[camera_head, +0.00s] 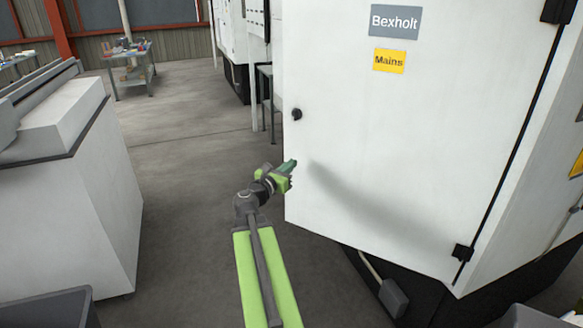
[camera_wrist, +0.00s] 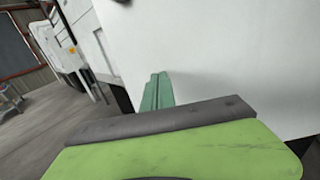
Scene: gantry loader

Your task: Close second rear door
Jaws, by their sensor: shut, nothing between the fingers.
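A large white cabinet door (camera_head: 400,150) fills the right of the head view, with a grey "Bexholt" label (camera_head: 395,21) and a yellow "Mains" label (camera_head: 390,61). Its black knob (camera_head: 297,114) is near the left edge, and its hinges are on the right edge. The door's left edge stands out from what is behind it; I cannot tell how far it is open. My gripper (camera_head: 291,165) is shut and empty, just at the door's left edge below the knob. In the wrist view the green fingers (camera_wrist: 157,91) are together beside the white door panel (camera_wrist: 220,50).
A white machine (camera_head: 65,170) with a dark top edge stands at the left. A grey bin (camera_head: 45,310) is at the bottom left. A work table (camera_head: 130,72) stands far back. A grey cable plug (camera_head: 393,298) hangs under the door. The floor (camera_head: 190,200) between is clear.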

